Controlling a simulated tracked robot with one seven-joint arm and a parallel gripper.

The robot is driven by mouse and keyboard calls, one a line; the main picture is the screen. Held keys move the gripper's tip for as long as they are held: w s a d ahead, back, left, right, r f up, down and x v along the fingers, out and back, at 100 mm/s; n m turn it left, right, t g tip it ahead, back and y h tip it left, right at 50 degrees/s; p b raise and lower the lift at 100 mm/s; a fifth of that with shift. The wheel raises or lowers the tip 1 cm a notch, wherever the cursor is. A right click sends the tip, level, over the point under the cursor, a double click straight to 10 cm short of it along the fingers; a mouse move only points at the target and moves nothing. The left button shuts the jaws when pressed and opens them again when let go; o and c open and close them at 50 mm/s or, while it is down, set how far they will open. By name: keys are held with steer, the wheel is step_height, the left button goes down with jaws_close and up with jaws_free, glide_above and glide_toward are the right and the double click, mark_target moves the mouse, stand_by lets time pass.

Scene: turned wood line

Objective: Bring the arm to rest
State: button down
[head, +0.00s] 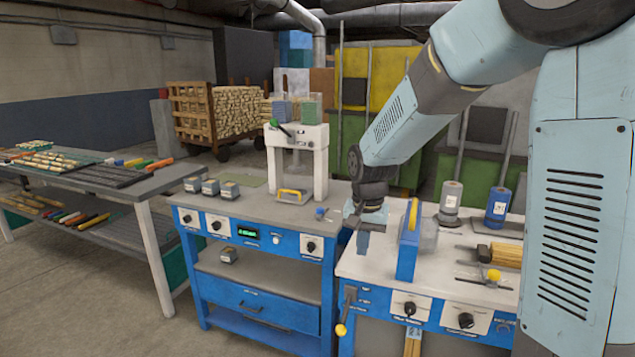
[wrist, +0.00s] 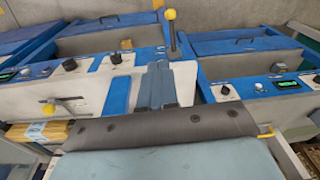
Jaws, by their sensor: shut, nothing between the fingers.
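My gripper (head: 362,248) hangs pointing down at the end of my light-blue arm in the head view. It is in front of the gap between the two blue-fronted benches, near the left edge of the right bench (head: 385,262). The wrist view shows the gripper's two blue-grey fingers (wrist: 158,82) side by side and shut, with nothing between them. I cannot tell its exact height above the bench.
A blue upright guard (head: 409,240) stands close right of the gripper. A white press (head: 312,160) and small grey blocks (head: 210,187) are on the left bench (head: 262,205). A yellow-knobbed lever (head: 342,328) juts from the right bench's front. Floor (head: 120,310) is clear at left.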

steer(key=s+d+r+n+t, duration=0.1)
steer(key=s+d+r+t, duration=0.1)
steer(key=s+d+r, duration=0.4)
steer(key=s+d+r+n+t, duration=0.2)
steer(key=s+d+r, duration=0.5)
steer(key=s, duration=0.9)
steer(key=shift+r, duration=0.45)
steer(key=shift+s, duration=0.1)
